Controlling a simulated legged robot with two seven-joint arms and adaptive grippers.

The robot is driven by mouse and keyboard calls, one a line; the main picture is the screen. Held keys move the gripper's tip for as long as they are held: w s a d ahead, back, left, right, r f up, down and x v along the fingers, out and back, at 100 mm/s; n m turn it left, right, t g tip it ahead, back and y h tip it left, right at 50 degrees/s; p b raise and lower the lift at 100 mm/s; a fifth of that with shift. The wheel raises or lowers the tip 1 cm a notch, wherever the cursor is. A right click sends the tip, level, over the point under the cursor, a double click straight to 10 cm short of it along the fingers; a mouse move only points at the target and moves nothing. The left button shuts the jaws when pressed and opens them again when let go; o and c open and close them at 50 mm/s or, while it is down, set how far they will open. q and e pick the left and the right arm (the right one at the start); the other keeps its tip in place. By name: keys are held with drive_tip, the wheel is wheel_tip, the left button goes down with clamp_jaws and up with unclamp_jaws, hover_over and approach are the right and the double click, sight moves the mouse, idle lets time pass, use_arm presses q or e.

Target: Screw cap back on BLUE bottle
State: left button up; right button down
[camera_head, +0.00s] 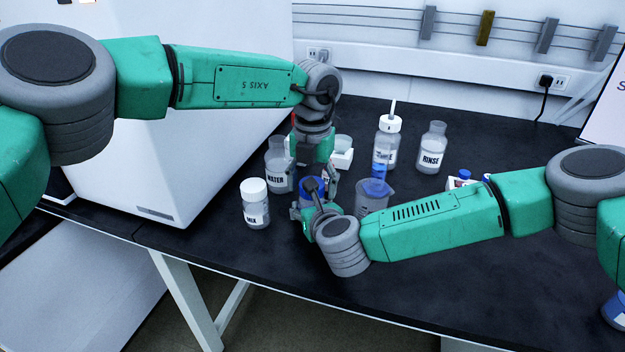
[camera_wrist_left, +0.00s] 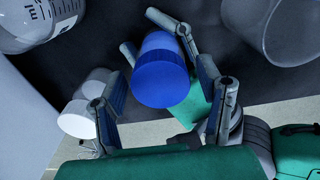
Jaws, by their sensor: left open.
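A blue round-topped cap-like piece (camera_wrist_left: 160,80) sits between the spread fingers of my left gripper (camera_wrist_left: 155,45) in the left wrist view. I cannot tell whether the fingers touch it. In the head view my left gripper (camera_head: 314,182) points down over the blue piece (camera_head: 317,187), which is partly hidden by both arms. My right gripper (camera_head: 303,213) is low beside it, coming from the right.
A WATER bottle (camera_head: 279,170) and a white-capped MIX bottle (camera_head: 256,208) stand left. A beaker (camera_head: 371,199) is close on the right. A white machine (camera_head: 215,110) bounds the left.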

use_arm(q)
drive_tip(key=c, duration=1.2)
drive_tip(key=m, duration=0.4)
drive_tip(key=shift+m, duration=0.4)
drive_tip(key=o, duration=1.3)
drive_tip(key=shift+r, duration=0.1)
